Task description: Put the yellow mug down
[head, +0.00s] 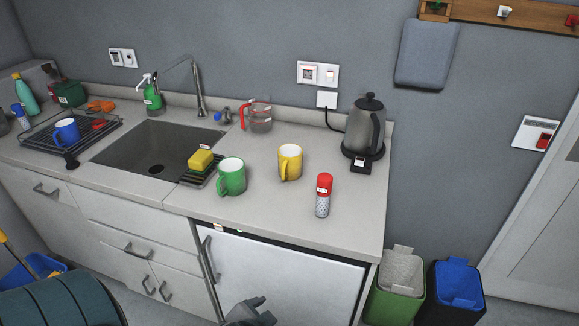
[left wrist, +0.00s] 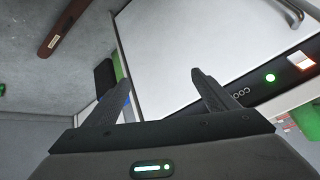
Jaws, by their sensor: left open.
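The yellow mug (head: 291,164) stands upright on the grey countertop (head: 268,212), right of the green mug (head: 232,177). Its handle faces the front. My left gripper (left wrist: 162,84) is open and empty in the left wrist view, with the white fridge front (left wrist: 185,45) beyond its fingers. A dark gripper (head: 252,311), apparently the same left one, shows at the bottom of the head view, below the counter and apart from the mug. Its fingers are partly cut off there. My right gripper is not seen.
A red-capped shaker (head: 323,195) and a black kettle (head: 364,128) stand right of the mug. A measuring jug (head: 258,116) is behind it. The sink (head: 152,150) with a yellow sponge (head: 200,160) beside it is left. Bins (head: 455,290) stand on the floor at right.

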